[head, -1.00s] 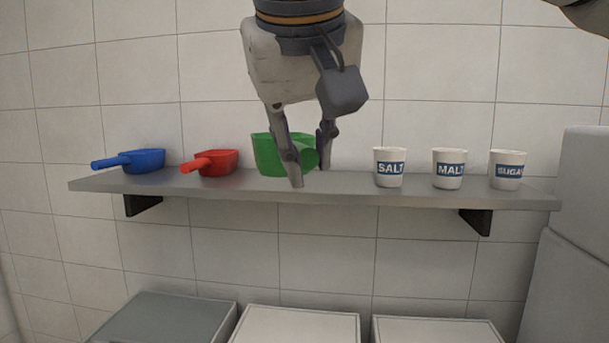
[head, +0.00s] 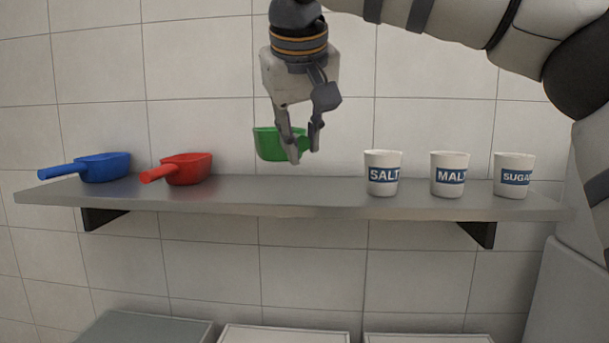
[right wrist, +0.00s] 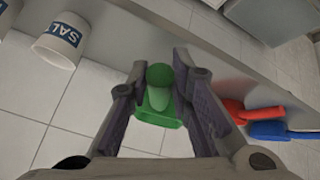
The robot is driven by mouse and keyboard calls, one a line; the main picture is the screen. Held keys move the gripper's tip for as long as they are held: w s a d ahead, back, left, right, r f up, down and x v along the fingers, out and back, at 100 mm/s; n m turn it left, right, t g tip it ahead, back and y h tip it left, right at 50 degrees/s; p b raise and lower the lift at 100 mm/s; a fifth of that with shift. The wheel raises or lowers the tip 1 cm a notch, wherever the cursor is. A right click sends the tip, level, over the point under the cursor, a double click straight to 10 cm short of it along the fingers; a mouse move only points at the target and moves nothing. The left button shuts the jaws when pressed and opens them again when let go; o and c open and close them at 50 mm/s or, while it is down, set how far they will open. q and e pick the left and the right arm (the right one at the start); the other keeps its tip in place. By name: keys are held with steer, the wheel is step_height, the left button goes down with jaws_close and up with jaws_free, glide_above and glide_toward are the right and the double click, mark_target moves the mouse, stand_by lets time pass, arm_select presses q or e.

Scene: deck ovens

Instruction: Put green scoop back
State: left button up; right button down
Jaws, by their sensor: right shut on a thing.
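The green scoop (head: 268,144) is in my right gripper (head: 304,154), above the middle of the wall shelf (head: 335,200). A gap shows between the scoop and the shelf top. The gripper points down and is shut on the scoop's handle, which the fingers mostly hide in the head view. In the right wrist view, the rounded green handle end of the scoop (right wrist: 159,75) shows between the two fingers. My left gripper is not in view.
A blue scoop (head: 103,168) and a red scoop (head: 188,169) lie on the shelf's left part. White SALT (head: 382,160), MALT (head: 449,161) and SUGAR (head: 514,162) cups stand on its right. The shelf between the red scoop and SALT is clear. Bins (head: 285,335) sit below.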

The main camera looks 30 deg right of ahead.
steer(key=w+d, duration=0.5)
steer(key=w, duration=0.2)
steer(key=f, duration=0.7)
steer(key=shift+s, duration=0.3)
steer(key=c, duration=1.4)
jaws_free()
steer(key=shift+c, duration=0.2)
steer(key=shift+a, duration=0.1)
steer(key=shift+r, duration=0.1)
steer(key=v, duration=1.2)
